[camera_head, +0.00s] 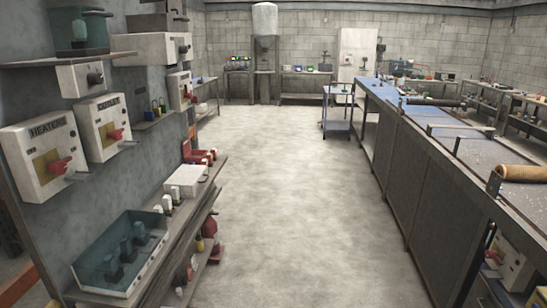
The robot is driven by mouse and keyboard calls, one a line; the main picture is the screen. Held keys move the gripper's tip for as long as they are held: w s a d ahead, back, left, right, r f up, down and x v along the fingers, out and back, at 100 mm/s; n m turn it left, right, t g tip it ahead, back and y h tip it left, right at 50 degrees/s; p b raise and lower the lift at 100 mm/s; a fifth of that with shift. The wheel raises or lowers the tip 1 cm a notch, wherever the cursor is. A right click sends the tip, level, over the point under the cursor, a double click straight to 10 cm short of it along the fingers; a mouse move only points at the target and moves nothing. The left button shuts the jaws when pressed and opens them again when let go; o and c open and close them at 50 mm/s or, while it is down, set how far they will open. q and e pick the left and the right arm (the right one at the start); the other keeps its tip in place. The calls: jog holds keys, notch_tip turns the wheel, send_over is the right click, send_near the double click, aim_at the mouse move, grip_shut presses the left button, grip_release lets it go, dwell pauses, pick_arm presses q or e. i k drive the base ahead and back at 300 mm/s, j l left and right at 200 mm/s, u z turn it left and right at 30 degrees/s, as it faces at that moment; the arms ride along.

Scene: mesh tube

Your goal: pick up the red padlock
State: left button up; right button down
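I cannot make out a red padlock for certain. A small wall shelf (153,124) at the left holds a tiny yellow item (162,106) and a dark blue item (154,109), which look like padlocks but are too small to be sure. Red items (201,157) sit at the far end of the lower left shelf, their shapes unclear. Red handles show on the HEATERS box (38,158) and the OUTLET box (104,124). Neither of my grippers is in view.
A teal tray (122,262) and a white box (186,180) stand on the left shelf. A long counter with rollers (521,173) runs along the right. A blue-topped cart (338,110) stands farther back. The concrete floor (285,200) between is clear.

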aim_at(195, 100)
jog(key=i+u, duration=0.25)
jog(key=i, duration=0.25)
jog(key=i+l+u, duration=0.2)
jog(key=i, duration=0.3)
jog(key=i+l+u, duration=0.25)
jog(key=i, duration=0.2)
jog(key=i+l+u, duration=0.25)
jog(key=i+l, duration=0.15)
jog(key=i+l+u, duration=0.1)
jog(key=u, duration=0.35)
jog(key=i+l+u, duration=0.1)
jog(key=u, duration=0.35)
jog(key=i+l+u, duration=0.15)
jog(key=l+u, duration=0.25)
jog(key=l, duration=0.4)
jog(key=l+u, duration=0.4)
jog(key=l, duration=0.35)
jog(key=l+u, duration=0.1)
jog(key=l, duration=0.6)
jog(key=k+l+u, duration=0.1)
jog(key=l, duration=0.6)
jog(key=l+u, duration=0.1)
jog(key=l, duration=0.6)
jog(key=k+l, duration=0.1)
jog(key=l, duration=1.05)
jog(key=k+l, duration=0.15)
jog(key=l, duration=0.4)
